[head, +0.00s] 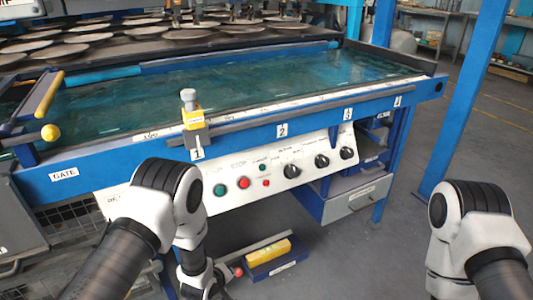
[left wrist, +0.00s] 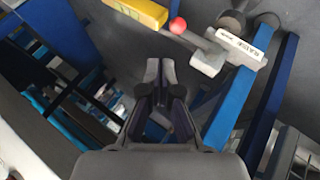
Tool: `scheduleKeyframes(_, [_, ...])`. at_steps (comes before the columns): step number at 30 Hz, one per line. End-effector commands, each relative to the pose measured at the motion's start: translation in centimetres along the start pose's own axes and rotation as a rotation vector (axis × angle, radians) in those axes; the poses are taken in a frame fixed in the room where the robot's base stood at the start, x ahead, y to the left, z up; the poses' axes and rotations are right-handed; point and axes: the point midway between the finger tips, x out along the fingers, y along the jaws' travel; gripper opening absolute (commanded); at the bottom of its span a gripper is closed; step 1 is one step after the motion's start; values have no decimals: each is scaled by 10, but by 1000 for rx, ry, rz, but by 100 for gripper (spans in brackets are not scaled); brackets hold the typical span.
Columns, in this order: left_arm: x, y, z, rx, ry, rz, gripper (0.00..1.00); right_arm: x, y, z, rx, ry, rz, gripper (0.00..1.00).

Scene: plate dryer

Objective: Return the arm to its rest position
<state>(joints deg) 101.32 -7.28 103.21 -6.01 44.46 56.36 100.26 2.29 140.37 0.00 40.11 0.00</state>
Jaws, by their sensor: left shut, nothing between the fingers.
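My left arm reaches down in front of the dryer's control panel (head: 250,180) in the head view; its gripper is hidden low in that picture. In the left wrist view my left gripper (left wrist: 160,65) has its fingers together with nothing between them. Below it the yellow pedal block (left wrist: 140,10) and a red ball (left wrist: 178,26) show near the top. My right arm shows only as a white joint at the right of the head view; its gripper is out of sight.
The yellow slider (head: 194,118) stands at label 1 on the blue rail. Lying low under the panel is a yellow block (head: 268,257) on a blue base. A blue post (head: 462,110) stands at right.

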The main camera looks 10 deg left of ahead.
Motion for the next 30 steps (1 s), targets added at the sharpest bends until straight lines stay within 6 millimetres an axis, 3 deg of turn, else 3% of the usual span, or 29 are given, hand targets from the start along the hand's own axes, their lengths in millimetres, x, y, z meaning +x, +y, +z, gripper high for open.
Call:
scheduleKeyframes(2, [-4,-14,-1,-22,-3,-23,0,0,0,0,0,0,0,88])
scheduleKeyframes(5, [-25,-56,17,-60,-46,-113,0,0,0,0,0,0,0,88])
scheduleKeyframes(10, [-101,-144,73,60,-213,-329,0,0,0,0,0,0,0,88])
scheduleKeyframes(12, [-133,-168,93,147,-294,-390,0,0,0,0,0,0,0,88])
scheduleKeyframes(17, [-204,-204,133,388,-503,-465,0,0,0,0,0,0,0,88])
scheduleKeyframes(19, [-225,-211,143,529,-588,-459,0,0,0,0,0,0,0,88])
scheduleKeyframes(21, [-226,-212,143,675,-631,-419,0,0,0,0,0,0,0,88])
scheduleKeyframes(23, [-252,-192,129,675,-629,-418,0,-36,0,1,0,-2,0,88])
scheduleKeyframes(30, [-311,-147,97,672,-627,-419,0,-117,-1,0,0,0,0,88])
